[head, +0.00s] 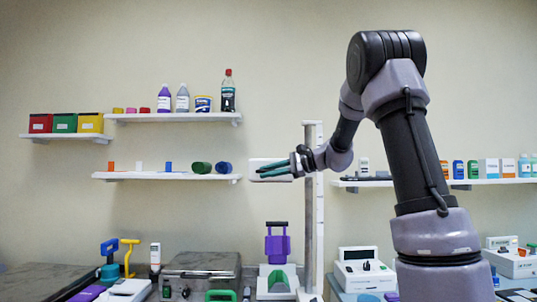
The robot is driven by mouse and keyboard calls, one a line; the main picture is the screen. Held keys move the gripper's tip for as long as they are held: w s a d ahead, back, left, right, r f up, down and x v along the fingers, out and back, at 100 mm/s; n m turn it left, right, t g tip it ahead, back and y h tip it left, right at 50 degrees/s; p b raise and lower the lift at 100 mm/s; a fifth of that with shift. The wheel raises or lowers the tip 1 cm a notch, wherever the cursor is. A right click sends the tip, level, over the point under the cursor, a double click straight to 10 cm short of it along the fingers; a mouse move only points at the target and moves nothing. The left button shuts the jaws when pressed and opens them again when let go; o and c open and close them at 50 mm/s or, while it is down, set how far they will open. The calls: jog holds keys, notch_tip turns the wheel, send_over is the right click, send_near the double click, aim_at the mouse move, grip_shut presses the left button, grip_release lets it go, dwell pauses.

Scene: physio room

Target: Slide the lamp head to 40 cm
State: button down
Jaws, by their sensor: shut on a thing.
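A tall vertical stand with a pale post (319,230) and a grey rod beside it rises from the bench at mid-picture. The lamp head appears to be the white block (257,163) left of the post, at about the height of the middle shelf. My gripper (270,174) reaches across the post from the right and its dark and green fingers are shut on the lamp head, covering part of it. Where the head joins the rod is hidden by my gripper. No scale marks on the post are readable.
Wall shelves at left (165,176) and right (460,182) hold bottles, boxes and rolls. The bench below carries a grey metal case (200,267), a purple device (277,245), a white machine (362,268) and smaller tools. The wall around the upper post is clear.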

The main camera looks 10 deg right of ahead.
notch_tip(320, 180, down, 11)
jog(key=shift+f, duration=0.2)
jog(key=shift+a, duration=0.1)
jog(key=c, duration=0.8)
grip_release()
jog(key=shift+c, duration=0.2)
jog(key=v, duration=1.1)
